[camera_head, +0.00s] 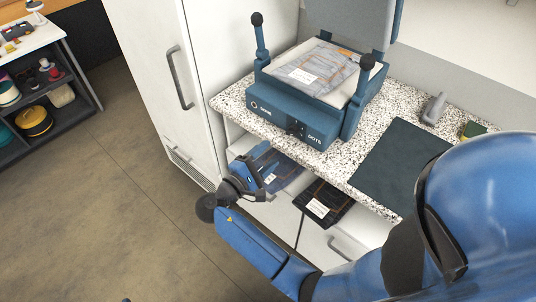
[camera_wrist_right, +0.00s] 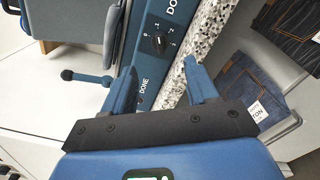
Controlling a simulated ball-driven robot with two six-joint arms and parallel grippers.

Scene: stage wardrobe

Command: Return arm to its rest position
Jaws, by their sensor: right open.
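My right arm comes in from the lower right in the head view, with its blue gripper (camera_head: 240,172) low in front of the counter's front edge. In the right wrist view the gripper (camera_wrist_right: 158,88) has its two blue fingers spread apart with no object between them. Behind the fingers are the blue press's front panel with its dial and the speckled counter edge. My left gripper is not in view.
The blue press (camera_head: 292,115) stands open on the speckled counter (camera_head: 233,103) with folded denim (camera_head: 322,72) on it. Folded blue jeans (camera_head: 283,172) and a dark folded garment (camera_head: 322,204) lie below the counter. A dark mat (camera_head: 400,165) covers the counter's right part. Floor at left is clear.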

